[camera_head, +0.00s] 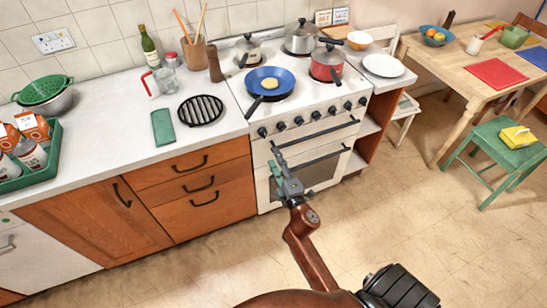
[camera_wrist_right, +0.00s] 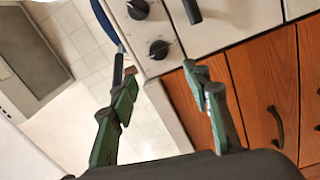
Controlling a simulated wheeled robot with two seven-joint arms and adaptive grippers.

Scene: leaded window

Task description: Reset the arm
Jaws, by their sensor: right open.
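My right arm reaches up from the bottom of the head view. Its gripper (camera_head: 279,168) is in front of the white stove's oven door (camera_head: 312,180). In the right wrist view the two green-padded fingers (camera_wrist_right: 160,80) stand apart with nothing between them. Stove knobs (camera_wrist_right: 158,50) and wooden cupboard fronts (camera_wrist_right: 262,85) show beyond the fingertips. Whether the gripper touches the stove is hard to tell. My left gripper is not in view.
A blue frying pan (camera_head: 270,82) with something yellowish inside sits on the stove, its handle towards the front. A red pot (camera_head: 326,66) stands to its right. The worktop (camera_head: 110,120) is on the left. Open floor (camera_head: 390,220) lies right, before a green stool (camera_head: 506,147).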

